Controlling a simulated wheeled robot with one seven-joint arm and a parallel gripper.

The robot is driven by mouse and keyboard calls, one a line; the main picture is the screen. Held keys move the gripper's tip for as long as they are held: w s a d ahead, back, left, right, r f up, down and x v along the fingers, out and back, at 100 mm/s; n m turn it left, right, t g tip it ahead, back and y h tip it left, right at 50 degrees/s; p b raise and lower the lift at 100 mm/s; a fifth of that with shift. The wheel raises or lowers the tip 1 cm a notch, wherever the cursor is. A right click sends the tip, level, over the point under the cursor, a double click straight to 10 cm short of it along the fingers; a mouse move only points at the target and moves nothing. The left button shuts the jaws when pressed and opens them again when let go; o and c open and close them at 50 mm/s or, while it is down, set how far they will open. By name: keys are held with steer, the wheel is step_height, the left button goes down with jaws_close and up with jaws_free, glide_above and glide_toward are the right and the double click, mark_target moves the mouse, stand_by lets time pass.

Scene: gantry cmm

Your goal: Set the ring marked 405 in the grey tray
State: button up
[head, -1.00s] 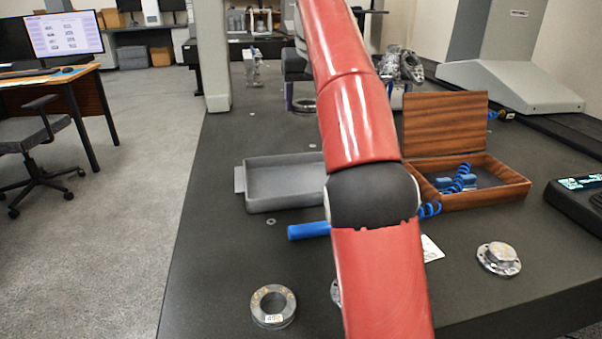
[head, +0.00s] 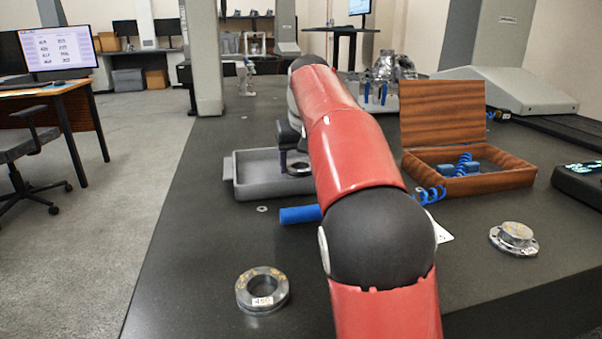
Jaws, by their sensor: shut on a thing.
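The grey tray (head: 245,187) lies on the dark table left of my arm, its right end hidden by the arm. My gripper (head: 292,157), partly hidden behind my arm, points down at the tray's right part. It is shut on a dark ring (head: 300,170), which shows over the tray's inside; I cannot tell whether it touches the floor. No marking on this ring can be read. Another grey ring (head: 244,292) lies on the table at the front, with a white label that looks like 450.
A blue cylinder (head: 300,215) lies just in front of the tray. An open wooden box (head: 500,181) with blue things stands right of my arm. A flanged metal part (head: 513,236) lies at the right. The table left of the front ring is clear.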

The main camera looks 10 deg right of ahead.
steer(key=shift+f, duration=0.5)
steer(key=o, duration=1.3)
steer(key=shift+f, duration=0.2)
steer(key=shift+c, duration=0.2)
steer(key=p+v, duration=0.3)
steer(key=v, duration=0.9)
steer(key=shift+r+p, duration=0.15)
steer(key=shift+p, duration=0.2)
